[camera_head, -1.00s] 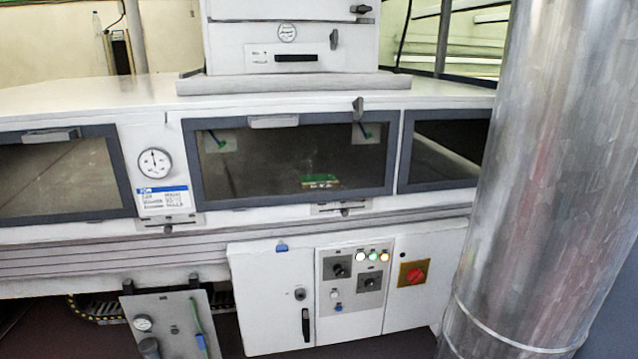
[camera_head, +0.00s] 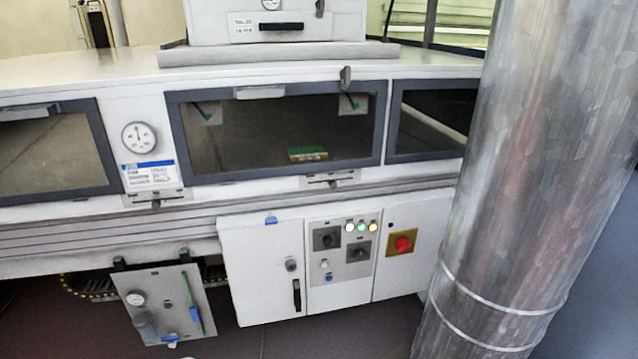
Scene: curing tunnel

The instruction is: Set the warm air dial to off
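Two black rotary dials sit on the grey control panel of the white cabinet under the tunnel: an upper left dial (camera_head: 326,239) and a lower right dial (camera_head: 358,252). Their labels are too small to read, so I cannot tell which is the warm air dial or where either points. Neither of my grippers shows in the head view.
A red knob on a yellow plate (camera_head: 403,243) is right of the dials. The cabinet door (camera_head: 262,275) has a black handle. A large metal duct (camera_head: 525,180) stands in front at right. A panel with gauge and bottle (camera_head: 165,305) hangs at lower left. Dark floor shows below.

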